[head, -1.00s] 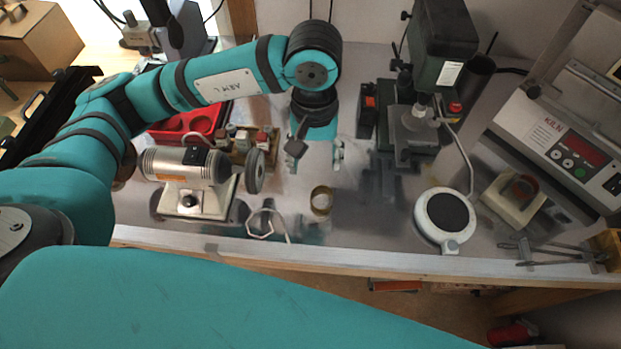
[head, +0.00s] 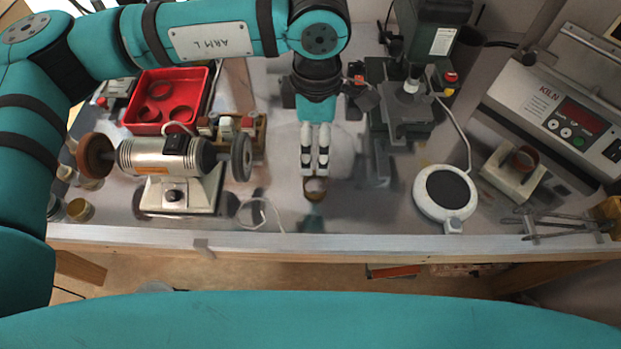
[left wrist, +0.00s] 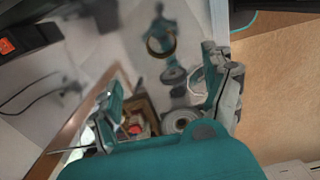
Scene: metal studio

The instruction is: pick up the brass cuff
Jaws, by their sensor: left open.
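The brass cuff (head: 315,195) is a small gold ring on the grey bench top, near the bench's front edge. It also shows in the left wrist view (left wrist: 160,55), beyond the fingertips and towards the top. My left gripper (head: 315,170) points down at the cuff, with its fingertips at the cuff's far side in the head view. Its two fingers (left wrist: 163,66) are spread apart in the left wrist view, with nothing between them. I cannot tell whether a fingertip touches the cuff. My right gripper is not in view.
A bench grinder (head: 167,155) stands to the left, with a red tray (head: 205,85) of copper rings behind it. A white cable loop (head: 262,214) lies left of the cuff. A green machine (head: 400,110) and a round white plate (head: 420,200) are to the right.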

